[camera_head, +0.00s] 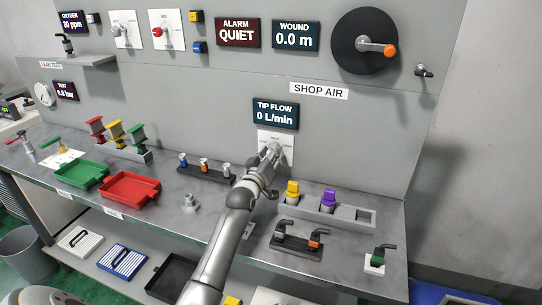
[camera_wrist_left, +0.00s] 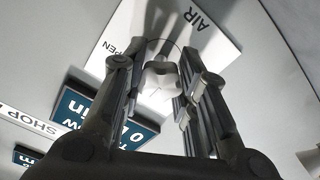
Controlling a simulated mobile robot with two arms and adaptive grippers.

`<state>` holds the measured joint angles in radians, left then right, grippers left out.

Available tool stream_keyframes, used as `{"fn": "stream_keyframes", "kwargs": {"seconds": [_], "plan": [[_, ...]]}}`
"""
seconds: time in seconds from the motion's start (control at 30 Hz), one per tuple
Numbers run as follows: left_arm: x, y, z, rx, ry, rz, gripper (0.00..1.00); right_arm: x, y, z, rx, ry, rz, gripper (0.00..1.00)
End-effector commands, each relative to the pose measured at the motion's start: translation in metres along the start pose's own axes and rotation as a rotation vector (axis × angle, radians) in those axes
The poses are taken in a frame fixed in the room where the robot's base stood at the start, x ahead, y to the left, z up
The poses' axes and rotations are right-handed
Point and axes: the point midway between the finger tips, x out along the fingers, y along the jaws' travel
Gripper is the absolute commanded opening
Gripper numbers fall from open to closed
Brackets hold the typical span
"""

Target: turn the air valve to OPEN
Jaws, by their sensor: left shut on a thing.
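The air valve's white plate (camera_head: 287,141) is on the grey wall panel, under the TIP FLOW display (camera_head: 275,113), which reads 0 L/min. My left gripper (camera_head: 272,153) reaches up to it and covers the knob in the head view. In the left wrist view the light grey valve knob (camera_wrist_left: 161,76) sits between the two fingers of my left gripper (camera_wrist_left: 168,62), which is shut on it. The words AIR and OPEN show on the plate (camera_wrist_left: 217,40) there. The knob's exact pointing is hard to tell. My right gripper is not in view.
The bench below holds a green tray (camera_head: 81,175), a red tray (camera_head: 130,188), and a grey rack (camera_head: 352,215) with yellow and purple pieces. A black reel (camera_head: 350,48) with an orange-tipped crank is on the wall at upper right. The wall around the valve is clear.

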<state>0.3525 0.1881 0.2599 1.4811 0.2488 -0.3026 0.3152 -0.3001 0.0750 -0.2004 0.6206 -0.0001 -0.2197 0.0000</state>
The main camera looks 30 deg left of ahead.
Motion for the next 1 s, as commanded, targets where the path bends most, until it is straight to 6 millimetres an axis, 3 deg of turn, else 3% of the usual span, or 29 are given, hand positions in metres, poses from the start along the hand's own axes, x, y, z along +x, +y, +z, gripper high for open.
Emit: {"fn": "stream_keyframes", "kwargs": {"seconds": [0.37, 1.0], "plan": [[0.0, 0.0, 0.0, 0.09, -0.002, -0.001, 0.04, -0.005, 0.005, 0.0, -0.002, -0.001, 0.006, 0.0], [0.0, 0.001, 0.0, 0.651, -0.002, 0.0, 0.04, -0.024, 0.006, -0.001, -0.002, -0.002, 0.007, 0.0]]}}
